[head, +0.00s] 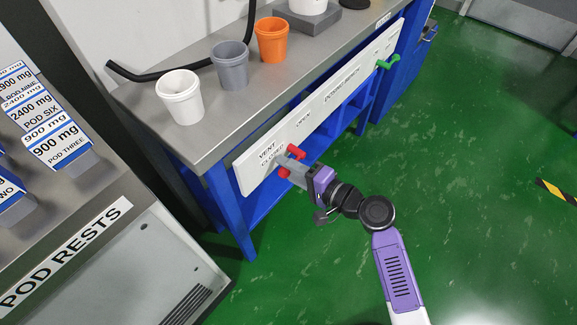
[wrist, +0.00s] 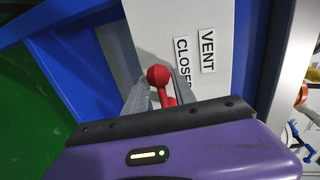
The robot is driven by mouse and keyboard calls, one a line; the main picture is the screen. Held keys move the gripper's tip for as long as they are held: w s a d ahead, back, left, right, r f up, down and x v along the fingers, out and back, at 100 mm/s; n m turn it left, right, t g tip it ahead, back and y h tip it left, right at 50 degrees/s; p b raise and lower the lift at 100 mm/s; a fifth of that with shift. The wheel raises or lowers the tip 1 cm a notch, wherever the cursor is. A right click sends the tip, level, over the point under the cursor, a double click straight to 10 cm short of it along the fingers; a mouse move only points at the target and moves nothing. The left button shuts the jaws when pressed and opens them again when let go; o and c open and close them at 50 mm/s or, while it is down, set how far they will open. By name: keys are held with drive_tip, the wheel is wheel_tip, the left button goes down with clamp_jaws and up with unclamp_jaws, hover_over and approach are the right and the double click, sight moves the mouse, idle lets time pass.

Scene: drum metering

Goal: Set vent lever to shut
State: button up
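The vent lever (head: 296,152) is red with a round knob. It sits on the white front panel (head: 330,100) under the bench, near the CLOSED end of the VENT label. My gripper (head: 284,167) is at the lever, with red showing on both sides of its grey fingers. In the wrist view the red knob (wrist: 158,75) and its short stem lie between my two fingers (wrist: 161,90). The fingers stand apart, and the stem is nearer the right one. Whether either touches is not clear. The lever's pivot is partly hidden.
On the bench (head: 225,110) stand a white cup (head: 181,98), a grey cup (head: 230,66) and an orange cup (head: 271,41). A green lever (head: 388,62) is at the panel's far end. The pod rests counter (head: 110,205) stands left.

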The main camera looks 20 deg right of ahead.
drive_tip(key=p+v, duration=0.1)
drive_tip(key=v, duration=0.6)
drive_tip(key=shift+s+d, duration=0.2)
drive_tip(key=shift+s, duration=0.15)
